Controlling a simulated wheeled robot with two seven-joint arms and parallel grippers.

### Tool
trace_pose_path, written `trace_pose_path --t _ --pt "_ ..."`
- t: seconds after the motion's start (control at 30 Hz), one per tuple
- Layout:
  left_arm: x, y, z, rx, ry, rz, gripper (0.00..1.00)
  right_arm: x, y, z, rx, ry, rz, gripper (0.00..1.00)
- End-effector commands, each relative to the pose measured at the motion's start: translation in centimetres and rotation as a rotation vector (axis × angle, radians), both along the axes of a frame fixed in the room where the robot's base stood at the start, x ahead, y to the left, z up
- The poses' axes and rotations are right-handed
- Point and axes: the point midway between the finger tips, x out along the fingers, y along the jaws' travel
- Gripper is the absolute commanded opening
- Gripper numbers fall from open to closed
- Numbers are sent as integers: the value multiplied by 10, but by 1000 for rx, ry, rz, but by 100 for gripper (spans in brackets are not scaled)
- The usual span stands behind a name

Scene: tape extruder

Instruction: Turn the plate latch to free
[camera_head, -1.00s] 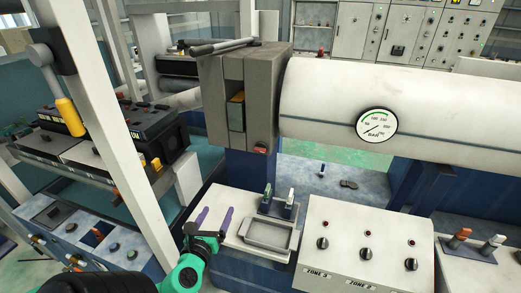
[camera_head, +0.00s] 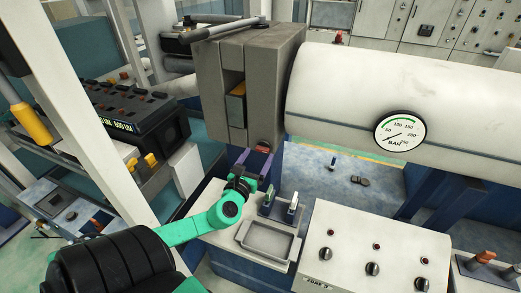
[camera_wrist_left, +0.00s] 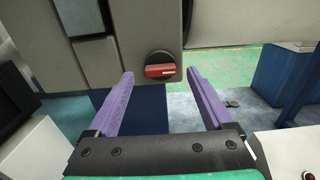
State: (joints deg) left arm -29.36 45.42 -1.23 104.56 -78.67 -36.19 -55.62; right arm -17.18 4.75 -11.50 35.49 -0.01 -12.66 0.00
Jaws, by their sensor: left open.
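The plate latch (camera_head: 263,146) is a small red handle low on the front face of the grey block (camera_head: 276,85). In the left wrist view the red latch (camera_wrist_left: 160,71) lies roughly level on a dark round base. My left gripper (camera_head: 255,160) is open and empty, with its purple fingers pointing up at the block just below the latch. In the left wrist view the latch appears between the two fingertips, beyond them; no contact shows. In the head view the fingertips partly overlap the latch area. My right gripper is not in view.
A white barrel with a pressure gauge (camera_head: 400,131) extends right from the block. Below stand a bench with a shallow tray (camera_head: 268,241), small upright tools (camera_head: 291,207) and a knobbed panel (camera_head: 357,240). A white post (camera_head: 90,120) rises at left.

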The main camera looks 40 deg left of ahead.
Motion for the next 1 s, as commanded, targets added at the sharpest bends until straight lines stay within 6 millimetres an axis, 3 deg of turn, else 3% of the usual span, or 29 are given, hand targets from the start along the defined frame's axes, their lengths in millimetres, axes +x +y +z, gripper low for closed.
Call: trace_pose_path --t 0.07,0.2,0.47,0.6,0.7,1.0 --pt "13 5 2 0 -3 1 85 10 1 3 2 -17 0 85" --pt "26 9 0 -2 -1 1 85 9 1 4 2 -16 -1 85" --pt "27 9 -1 -3 1 0 85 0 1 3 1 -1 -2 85" --pt "27 9 -1 -2 0 0 31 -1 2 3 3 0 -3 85" --pt "27 9 -1 -2 0 0 0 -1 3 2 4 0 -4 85" --pt "27 9 -2 -31 -10 0 0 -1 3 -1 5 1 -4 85"
